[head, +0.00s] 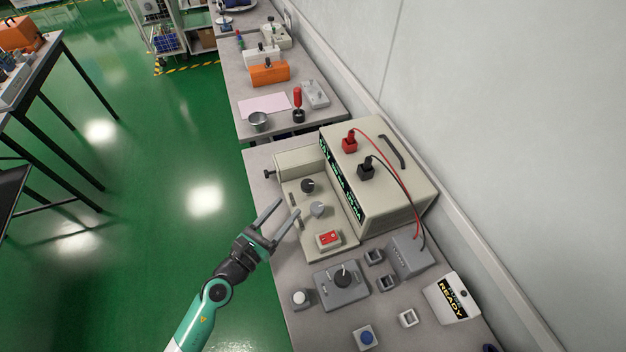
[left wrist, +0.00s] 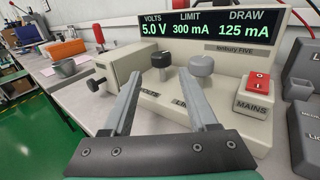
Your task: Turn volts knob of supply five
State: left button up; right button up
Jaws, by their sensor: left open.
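Supply five (head: 385,205) is a beige box on the bench with a sloped front panel. The left wrist view shows its display (left wrist: 222,26), reading 5.0 V, 300 mA and 125 mA, above the label FIVE. The dark volts knob (head: 308,186) is beside the grey limit knob (head: 318,209); in the left wrist view they are the volts knob (left wrist: 162,60) and the limit knob (left wrist: 202,66). My left gripper (head: 289,207) is open and empty in front of the panel. In the left wrist view, the volts knob appears between the fingertips (left wrist: 165,77), beyond them. My right gripper is out of view.
A red mains switch (head: 329,238) is on the panel. Red and black plugs (head: 349,144) with leads sit on the supply. A grey joystick box (head: 341,284) and small switches stand nearer. A side knob (left wrist: 96,86) sticks out at left.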

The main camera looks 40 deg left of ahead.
aim_at(303, 189)
pick_arm(q)
jog(key=w, duration=0.3)
jog(key=w+a, duration=0.1)
jog(key=w, duration=0.6)
jog(key=shift+w+a+r+b, duration=0.1)
jog(key=shift+w+a+b, duration=0.1)
jog(key=shift+a+b, duration=0.1)
jog(key=shift+c, duration=0.3)
grip_shut()
